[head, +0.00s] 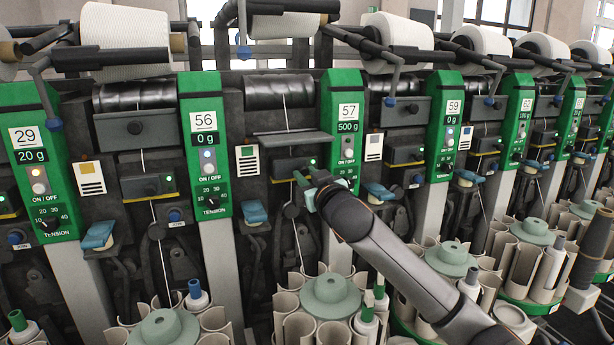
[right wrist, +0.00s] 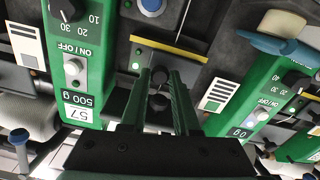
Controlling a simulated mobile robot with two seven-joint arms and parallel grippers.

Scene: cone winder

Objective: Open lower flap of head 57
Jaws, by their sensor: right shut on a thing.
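Head 57 has a green panel (head: 348,115) reading 57 and 500 g; it shows upside down in the right wrist view (right wrist: 80,75). Left of it is a dark lower box (head: 283,163) with a green light and a yellow lower edge, seen in the right wrist view (right wrist: 172,47) too. Its front looks flat like its neighbours'. Above it a grey upper plate (head: 290,144) sticks out. My right gripper (head: 304,183) is at the box's lower right; its green fingers (right wrist: 165,80) are shut on a small dark knob (right wrist: 160,75). My left gripper is out of view.
Panel 56 (head: 204,140) stands to the left and panel 59 (head: 444,125) to the right. A blue lever (head: 255,213) sticks out at lower left. Below is a round holder (head: 330,290) with tubes. White cones (head: 396,35) hang above.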

